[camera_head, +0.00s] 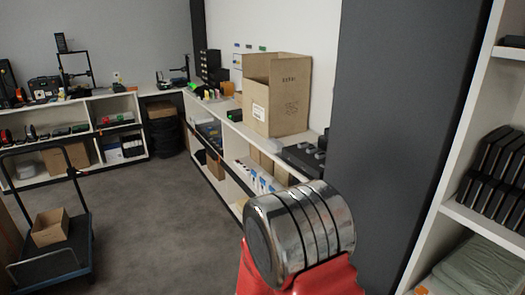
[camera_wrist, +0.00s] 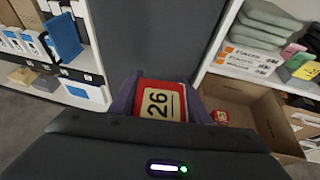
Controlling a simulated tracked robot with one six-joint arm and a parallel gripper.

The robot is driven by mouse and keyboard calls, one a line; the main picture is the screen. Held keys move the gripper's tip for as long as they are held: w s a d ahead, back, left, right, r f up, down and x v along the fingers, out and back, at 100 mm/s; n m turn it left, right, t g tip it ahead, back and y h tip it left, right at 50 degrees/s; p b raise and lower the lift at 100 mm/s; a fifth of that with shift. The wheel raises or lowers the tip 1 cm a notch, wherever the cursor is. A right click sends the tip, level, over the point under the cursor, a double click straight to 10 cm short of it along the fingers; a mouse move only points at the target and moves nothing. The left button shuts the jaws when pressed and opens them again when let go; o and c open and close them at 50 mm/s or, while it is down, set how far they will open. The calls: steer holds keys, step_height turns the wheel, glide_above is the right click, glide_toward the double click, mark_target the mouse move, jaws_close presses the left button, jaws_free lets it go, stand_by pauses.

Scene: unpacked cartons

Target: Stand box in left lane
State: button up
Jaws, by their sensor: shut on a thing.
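In the wrist view, a red box (camera_wrist: 160,86) with a cream label reading "26" sits between the two dark purple fingers of my gripper (camera_wrist: 161,100). My gripper is shut on this box and holds it with the label facing the camera. The box's lower part is hidden behind the dark gripper body. The head view shows only a red and chrome part of my arm, not the gripper or the box. I cannot make out a left lane in either view.
An open carton (camera_wrist: 275,125) with a small red item (camera_wrist: 220,117) inside lies right of my gripper. Shelves flank a dark grey pillar (camera_head: 400,120). A tall carton (camera_head: 290,92) stands on the counter. A trolley (camera_head: 60,265) carries another carton. The grey floor between is clear.

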steer(key=w+a+r+n+t+y, duration=0.3)
steer(key=a+n+t+y, duration=0.1)
steer(key=n+y, duration=0.1)
steer(key=d+r+n+y, duration=0.1)
steer(key=d+r, duration=0.3)
steer(key=r, duration=0.5)
steer(key=shift+s+r+n, duration=0.25)
steer(key=shift+n, duration=0.15)
stand_by(1.1)
